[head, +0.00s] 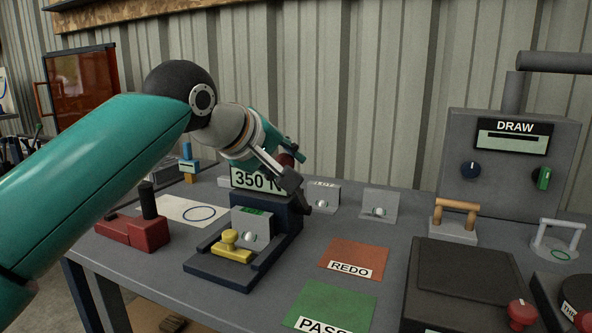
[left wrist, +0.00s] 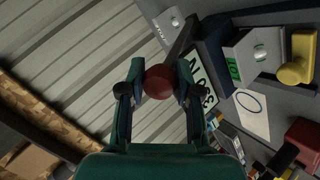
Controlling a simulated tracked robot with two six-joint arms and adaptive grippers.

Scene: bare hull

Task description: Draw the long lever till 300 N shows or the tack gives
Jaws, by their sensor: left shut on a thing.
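The long lever (left wrist: 182,40) is a dark bar with a dark red ball knob (left wrist: 158,84). My left gripper (head: 283,162) is shut on this knob, with a finger on each side in the left wrist view. The lever belongs to a dark blue tester (head: 272,214) whose display (head: 258,180) reads 350 N, its right end partly covered by my gripper. A grey bracket (head: 262,222) with a small shiny ball and a green label stands on the tester's base, behind a yellow clamp (head: 231,246). Whether the tack has given I cannot tell. My right gripper is out of view.
Two more grey brackets (head: 379,206) stand right of the tester. A red-brown REDO mat (head: 353,256) and a green PASS mat (head: 334,302) lie in front. A red block with a black post (head: 134,232) is at left. The grey DRAW box (head: 470,180) stands at right.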

